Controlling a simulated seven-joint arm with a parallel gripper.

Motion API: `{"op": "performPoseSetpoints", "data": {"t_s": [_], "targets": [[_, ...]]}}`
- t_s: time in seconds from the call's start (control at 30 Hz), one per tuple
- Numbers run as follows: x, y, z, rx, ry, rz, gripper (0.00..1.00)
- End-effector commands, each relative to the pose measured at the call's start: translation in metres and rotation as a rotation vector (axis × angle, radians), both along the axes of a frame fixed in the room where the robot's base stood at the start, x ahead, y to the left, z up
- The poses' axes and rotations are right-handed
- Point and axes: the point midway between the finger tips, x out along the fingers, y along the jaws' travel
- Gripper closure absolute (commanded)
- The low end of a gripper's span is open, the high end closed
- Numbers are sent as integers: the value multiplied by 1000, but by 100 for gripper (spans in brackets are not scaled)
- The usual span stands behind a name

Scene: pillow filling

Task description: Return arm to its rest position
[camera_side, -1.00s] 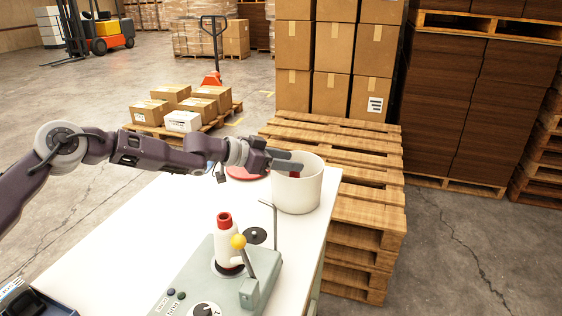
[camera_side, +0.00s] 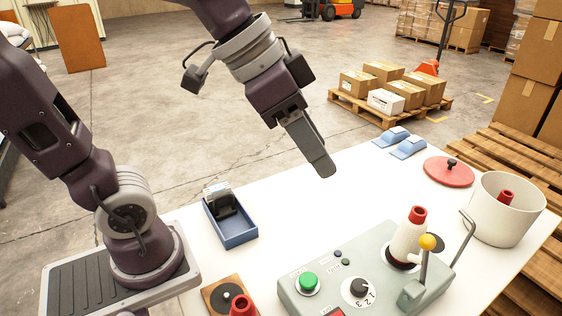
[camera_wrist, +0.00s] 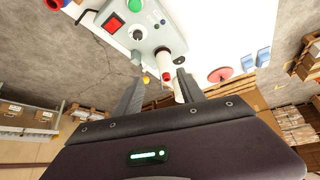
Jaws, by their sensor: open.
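My gripper (camera_side: 318,160) hangs above the back edge of the white table (camera_side: 345,210), fingers pointing down and to the right. In the wrist view its two fingers (camera_wrist: 160,92) stand apart with nothing between them, so it is open and empty. The grey-green machine (camera_side: 370,275) stands on the table below and to the right of my gripper, apart from it. It has a green button, a dial, a yellow-knobbed lever and a white nozzle with a red cap (camera_side: 408,238). It also shows in the wrist view (camera_wrist: 142,30).
A white pot (camera_side: 505,225) with a red-topped item inside stands at the right, beside a red lid (camera_side: 449,172). Blue pieces (camera_side: 408,147) lie at the back edge. A blue tray (camera_side: 232,235) with a dark item stands at the left. The air around my gripper is clear.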

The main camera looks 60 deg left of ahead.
Motion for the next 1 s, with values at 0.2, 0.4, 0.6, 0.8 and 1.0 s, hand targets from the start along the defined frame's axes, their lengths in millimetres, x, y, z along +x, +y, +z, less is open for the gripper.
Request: {"op": "performPoseSetpoints", "data": {"t_s": [0.2, 0.4, 0.6, 0.8, 1.0], "targets": [[-95, 75, -43, 34, 55, 387, 53], [-103, 82, -49, 34, 60, 435, 53], [-103, 82, -48, 34, 59, 433, 53], [-103, 82, -48, 34, 58, 432, 53], [-102, 82, -48, 34, 58, 432, 53]]}}
